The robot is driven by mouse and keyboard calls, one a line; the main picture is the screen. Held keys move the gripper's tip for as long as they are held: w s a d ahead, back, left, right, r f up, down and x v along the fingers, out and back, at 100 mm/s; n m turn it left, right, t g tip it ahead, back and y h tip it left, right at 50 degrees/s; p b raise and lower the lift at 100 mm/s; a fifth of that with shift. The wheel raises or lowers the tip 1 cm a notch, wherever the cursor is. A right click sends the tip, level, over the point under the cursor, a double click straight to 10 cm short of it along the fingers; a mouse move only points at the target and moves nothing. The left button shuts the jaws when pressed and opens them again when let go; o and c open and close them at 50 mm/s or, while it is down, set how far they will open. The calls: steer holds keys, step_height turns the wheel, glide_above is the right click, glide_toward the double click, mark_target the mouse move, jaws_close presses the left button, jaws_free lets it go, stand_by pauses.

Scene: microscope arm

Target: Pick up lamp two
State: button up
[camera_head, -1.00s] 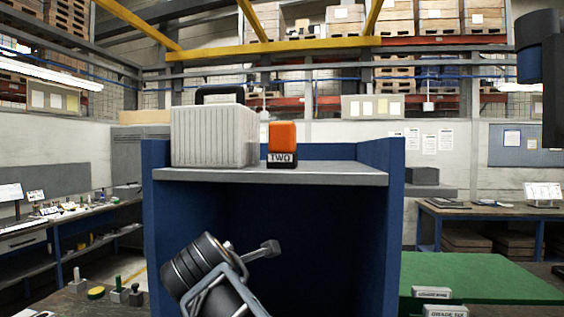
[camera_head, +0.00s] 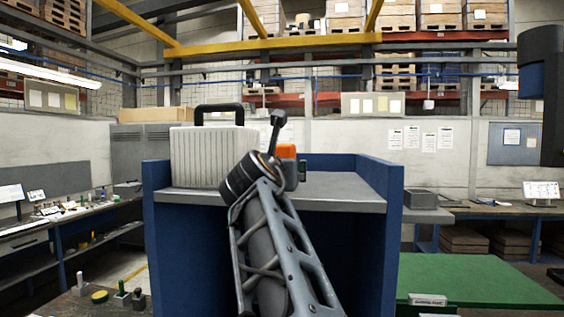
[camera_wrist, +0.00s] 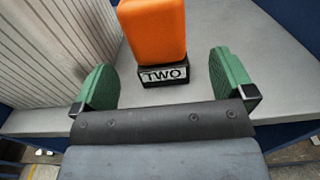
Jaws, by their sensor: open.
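Lamp two (camera_wrist: 155,28) is an orange block on a black base with a white "TWO" label. It stands upright on the grey shelf top of the blue cabinet. In the head view the lamp (camera_head: 287,151) is mostly hidden behind my arm, with only its orange upper part and right side showing. My gripper (camera_wrist: 168,85) is open in the wrist view, with one green-padded finger on each side. The lamp stands just beyond the fingertips, centred between them, and the fingers do not touch it. In the head view my gripper's fingers are hard to make out.
A white ribbed case (camera_head: 198,158) with a black handle stands close to the lamp's left, near my left finger. The grey shelf (camera_head: 345,190) is clear to the lamp's right. Blue cabinet walls (camera_head: 390,185) rise at the sides and back.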

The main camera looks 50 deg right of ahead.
steer(key=shift+p+x, duration=1.05)
steer(key=shift+x, duration=2.1)
steer(key=shift+f, duration=0.15)
steer(key=c, duration=1.1)
